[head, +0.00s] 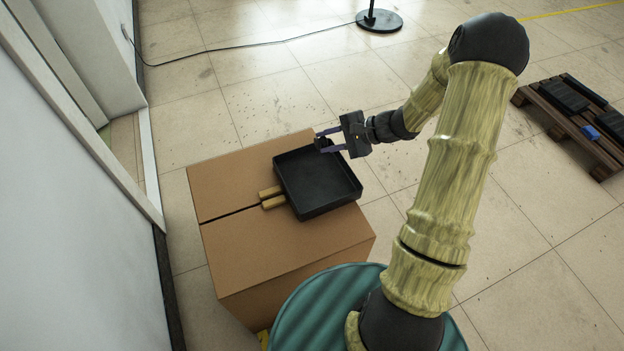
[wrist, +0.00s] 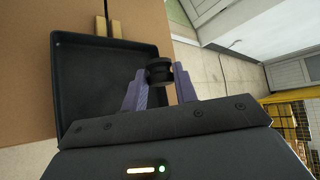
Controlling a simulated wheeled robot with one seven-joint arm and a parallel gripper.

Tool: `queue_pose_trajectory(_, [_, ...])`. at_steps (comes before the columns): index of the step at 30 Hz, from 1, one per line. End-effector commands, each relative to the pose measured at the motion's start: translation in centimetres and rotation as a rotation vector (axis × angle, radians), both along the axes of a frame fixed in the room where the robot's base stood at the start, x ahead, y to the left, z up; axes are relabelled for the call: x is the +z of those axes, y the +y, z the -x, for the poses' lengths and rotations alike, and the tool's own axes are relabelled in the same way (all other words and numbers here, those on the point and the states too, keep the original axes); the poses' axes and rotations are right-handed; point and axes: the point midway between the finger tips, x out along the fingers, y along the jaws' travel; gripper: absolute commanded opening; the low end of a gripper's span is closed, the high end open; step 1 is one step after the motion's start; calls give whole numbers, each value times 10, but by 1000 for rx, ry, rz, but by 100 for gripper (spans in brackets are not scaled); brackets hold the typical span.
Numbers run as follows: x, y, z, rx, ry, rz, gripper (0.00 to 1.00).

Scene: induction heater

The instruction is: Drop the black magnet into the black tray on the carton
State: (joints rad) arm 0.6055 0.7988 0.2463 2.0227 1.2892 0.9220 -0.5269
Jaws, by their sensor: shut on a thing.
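My gripper (head: 328,140) is shut on the black magnet (head: 322,142), a small dark round piece between its purple fingertips. In the wrist view the magnet (wrist: 159,70) sits at the finger ends, and the gripper (wrist: 160,78) appears beside the tray's edge. The black tray (head: 320,205) is a shallow square lying on top of the carton (head: 240,245). In the head view the fingertips overlap the tray's far rim; their height above it is hard to tell. The tray (wrist: 95,80) looks empty where its floor shows.
Two short wooden pieces (head: 271,198) lie on the carton against the tray's left side. A wall (head: 75,200) stands left of the carton. A wooden pallet (head: 575,125) with black items lies far right. A stand base (head: 379,20) with a cable is at the back.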

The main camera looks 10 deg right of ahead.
Motion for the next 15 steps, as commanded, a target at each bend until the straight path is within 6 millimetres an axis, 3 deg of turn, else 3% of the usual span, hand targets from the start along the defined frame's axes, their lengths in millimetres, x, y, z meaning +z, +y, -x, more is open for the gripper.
queue_pose_trajectory(15, [-54, 0, 0, 1, 0, 1, 8])
